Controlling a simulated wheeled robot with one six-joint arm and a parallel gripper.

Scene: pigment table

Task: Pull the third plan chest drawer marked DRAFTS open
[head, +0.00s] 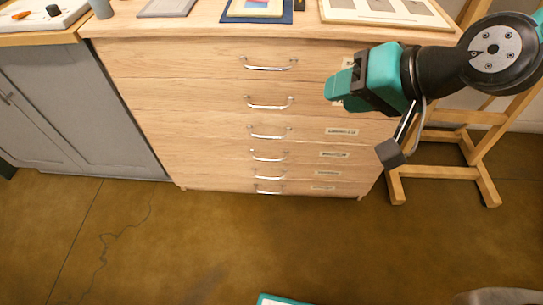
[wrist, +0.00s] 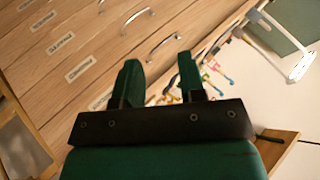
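The pale wood plan chest (head: 215,105) has a stack of shut drawers with silver bar handles. The third drawer from the top has its handle (head: 270,132) at the middle and a label (head: 342,132) to the right, too small to read. My gripper (head: 334,94) is in front of the right part of the upper drawers, apart from the handles, and partly covers the upper labels. In the wrist view its two teal fingers (wrist: 158,64) are spread with nothing between them. Handles (wrist: 164,46) and labels (wrist: 80,68) show tilted beyond the fingers.
A grey cabinet (head: 75,110) stands against the chest's left side. A wooden easel (head: 440,180) stands at the right. Framed pieces and a tray (head: 384,12) lie on the chest top. The brown floor (head: 220,240) in front is mostly clear, with a thin cable (head: 103,245) at left.

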